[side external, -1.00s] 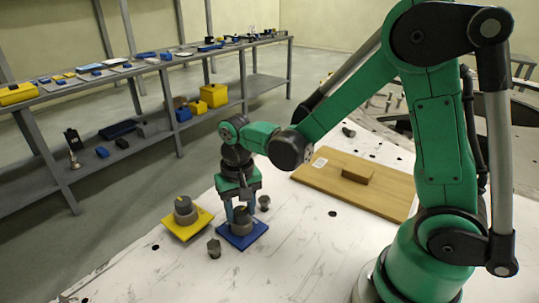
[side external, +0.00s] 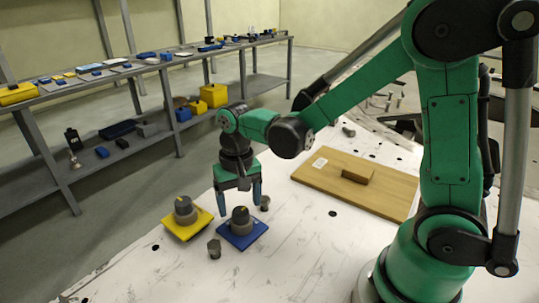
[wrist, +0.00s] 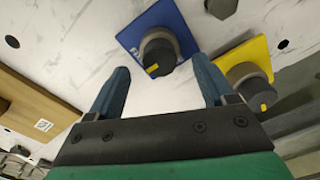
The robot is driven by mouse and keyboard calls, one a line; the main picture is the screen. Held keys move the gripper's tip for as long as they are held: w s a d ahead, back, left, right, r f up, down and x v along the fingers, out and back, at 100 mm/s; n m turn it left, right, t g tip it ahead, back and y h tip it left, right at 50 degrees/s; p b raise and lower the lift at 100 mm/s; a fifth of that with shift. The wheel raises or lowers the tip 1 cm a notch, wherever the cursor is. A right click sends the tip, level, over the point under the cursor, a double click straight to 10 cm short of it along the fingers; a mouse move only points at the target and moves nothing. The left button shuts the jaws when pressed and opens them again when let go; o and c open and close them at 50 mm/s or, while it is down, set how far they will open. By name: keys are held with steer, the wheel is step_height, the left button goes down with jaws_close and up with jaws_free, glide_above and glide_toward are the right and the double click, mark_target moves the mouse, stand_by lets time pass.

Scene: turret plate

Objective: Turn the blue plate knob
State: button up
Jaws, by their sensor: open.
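The blue plate (side external: 258,231) lies on the white table with a round grey knob (side external: 240,217) on it. The knob has a dark cap with a yellow mark; they also show in the wrist view, the blue plate (wrist: 132,35) and its knob (wrist: 158,55). My gripper (side external: 240,206) is open and empty, pointing down above the knob. In the wrist view its two blue fingers (wrist: 161,66) are spread wide, with the knob between and beyond their tips. No contact with the knob is visible.
A yellow plate (side external: 178,231) with a similar knob (side external: 185,208) lies just left of the blue plate. Grey bolt-like pieces stand in front (side external: 214,248) and behind (side external: 265,202). A wooden board (side external: 330,184) with a block lies to the right. The front table area is clear.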

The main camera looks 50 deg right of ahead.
mark_target(241, 211)
steer(key=shift+r, duration=1.85)
steer(key=shift+s+d+r+n+t, duration=0.1)
steer(key=shift+s+r+n+t, duration=0.25)
steer(key=shift+r, duration=0.15)
steer(key=shift+s+d+r+n+t, duration=0.2)
steer(key=shift+s+r+n+t, duration=0.5)
steer(key=shift+t, duration=0.35)
steer(key=shift+s+d+r+n+t, duration=0.2)
steer(key=shift+s+r+n+t, duration=0.25)
steer(key=shift+s+n+t, duration=0.4)
steer(key=shift+s+d+r+n+t, duration=0.2)
steer(key=shift+s+r+n+t, duration=0.4)
steer(key=shift+n+t, duration=0.5)
